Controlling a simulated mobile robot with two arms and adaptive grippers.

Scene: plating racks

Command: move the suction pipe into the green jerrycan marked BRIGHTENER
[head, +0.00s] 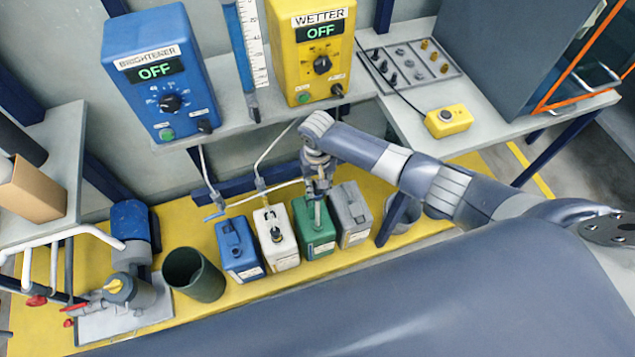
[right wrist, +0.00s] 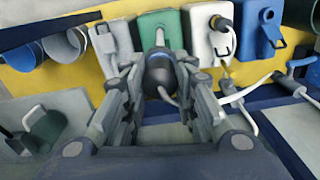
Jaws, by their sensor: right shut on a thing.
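The green jerrycan (head: 314,240) stands in the row on the yellow platform, between a white and a grey one; its label is too small to read. My right gripper (head: 318,188) is above it, shut on the dark upper part of the suction pipe (head: 317,213). The pipe hangs down at the top of the green jerrycan; I cannot tell whether its tip is inside the opening. In the right wrist view the gripper (right wrist: 160,75) grips the dark bulb, and the pipe (right wrist: 159,38) points at the green jerrycan (right wrist: 153,22). My left gripper is not in view.
A white jerrycan (head: 268,250), a blue jerrycan (head: 234,258) and a grey jerrycan (head: 356,228) stand close beside. A dark green bin (head: 205,283) is at left. Above are the blue BRIGHTENER box (head: 150,105) and yellow WETTER box (head: 295,75), both reading OFF. Hoses hang below them.

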